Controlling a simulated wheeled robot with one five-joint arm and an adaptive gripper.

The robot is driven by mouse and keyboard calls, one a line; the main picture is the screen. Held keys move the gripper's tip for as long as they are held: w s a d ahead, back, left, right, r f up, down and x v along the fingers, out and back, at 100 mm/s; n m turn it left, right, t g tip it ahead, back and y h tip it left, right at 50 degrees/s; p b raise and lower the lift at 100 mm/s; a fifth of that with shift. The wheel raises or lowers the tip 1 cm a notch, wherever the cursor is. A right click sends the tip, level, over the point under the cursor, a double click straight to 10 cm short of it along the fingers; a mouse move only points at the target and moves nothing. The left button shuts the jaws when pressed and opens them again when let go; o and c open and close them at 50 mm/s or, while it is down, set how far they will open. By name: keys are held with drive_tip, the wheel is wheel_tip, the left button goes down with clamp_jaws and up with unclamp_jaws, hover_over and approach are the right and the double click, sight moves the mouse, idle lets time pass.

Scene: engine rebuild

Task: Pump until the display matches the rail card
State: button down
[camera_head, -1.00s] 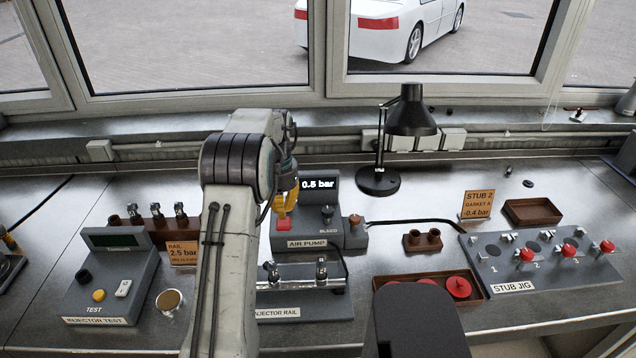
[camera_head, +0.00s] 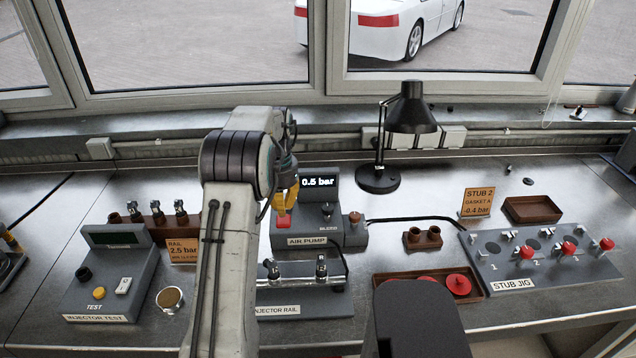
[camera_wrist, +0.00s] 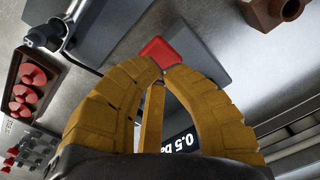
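The air pump (camera_head: 306,241) stands mid-bench with a lit display (camera_head: 318,182) reading 0.5 bar. The orange rail card (camera_head: 183,251) at the left reads 2.5 bar. My gripper (camera_head: 284,210) has yellow fingers pointing down over the pump's red button (camera_head: 283,223). In the wrist view the fingertips (camera_wrist: 165,70) are brought together with nothing between them, right by the red button (camera_wrist: 160,50). I cannot tell whether they touch it. The display shows partly behind the fingers in the wrist view (camera_wrist: 182,143).
The injector rail (camera_head: 303,293) lies in front of the pump and the injector tester (camera_head: 112,280) at the left. A black lamp (camera_head: 378,180) stands behind right. The stub jig (camera_head: 540,262) and a tray of red parts (camera_head: 385,277) are at the right.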

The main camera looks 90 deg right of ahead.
sight(283, 220)
drive_tip(key=shift+f, duration=0.1)
drive_tip(key=shift+f+b, duration=2.05)
drive_tip(key=shift+f, duration=0.8)
drive_tip(key=shift+r+p, duration=2.45)
drive_tip(key=shift+r, duration=0.5)
drive_tip(key=shift+f, duration=0.15)
drive_tip(key=shift+f+b, duration=1.95)
drive_tip(key=shift+f, duration=0.75)
drive_tip(key=shift+r, duration=0.1)
drive_tip(key=shift+r+p, duration=2.25)
drive_tip(key=shift+r, duration=0.5)
